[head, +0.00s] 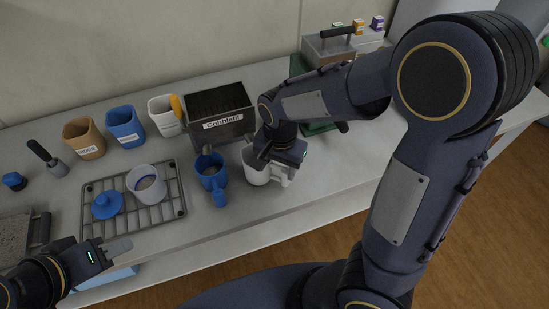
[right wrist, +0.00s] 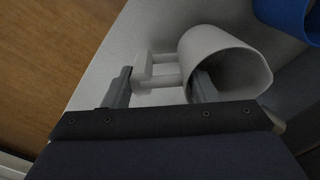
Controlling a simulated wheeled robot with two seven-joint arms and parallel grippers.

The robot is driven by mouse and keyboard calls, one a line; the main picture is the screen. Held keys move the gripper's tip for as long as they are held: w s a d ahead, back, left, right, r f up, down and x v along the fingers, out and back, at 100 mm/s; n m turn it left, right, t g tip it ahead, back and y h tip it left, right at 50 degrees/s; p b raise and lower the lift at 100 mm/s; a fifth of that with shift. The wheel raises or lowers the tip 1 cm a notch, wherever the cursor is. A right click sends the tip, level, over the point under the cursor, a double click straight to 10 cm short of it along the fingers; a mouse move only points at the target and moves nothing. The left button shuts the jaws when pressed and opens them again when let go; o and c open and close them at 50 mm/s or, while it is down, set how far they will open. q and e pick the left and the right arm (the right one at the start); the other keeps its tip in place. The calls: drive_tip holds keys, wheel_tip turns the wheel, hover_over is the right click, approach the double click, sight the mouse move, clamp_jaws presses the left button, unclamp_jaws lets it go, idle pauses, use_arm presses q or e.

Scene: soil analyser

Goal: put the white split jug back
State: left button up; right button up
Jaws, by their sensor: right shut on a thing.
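The white jug (head: 255,166) is at the front of the bench, right of a blue jug (head: 211,172). My right gripper (head: 279,160) is shut on the white jug at its handle side. In the right wrist view the jug (right wrist: 225,58) lies between and partly behind the fingers (right wrist: 160,88), its round mouth showing. Its blocky handle (right wrist: 155,70) sits between the fingers. I cannot tell whether the jug touches the bench. My left gripper (head: 112,250) is low at the left, away from the jug; its finger gap is unclear.
A wire rack (head: 172,205) holds a white cup (head: 147,186) and a blue lidded piece (head: 107,206). Behind stand brown, blue and white bins (head: 125,127) and a dark labelled box (head: 222,125). A lidded grey box (head: 325,48) is at the back right. Bench in front of the jugs is clear.

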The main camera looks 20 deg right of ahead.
drive_tip(key=w, duration=0.1)
drive_tip(key=w+f, duration=0.1)
drive_tip(key=w, duration=0.1)
drive_tip(key=shift+p, duration=0.3)
drive_tip(key=shift+f, duration=0.25)
drive_tip(key=shift+f, duration=0.15)
drive_tip(key=o, duration=1)
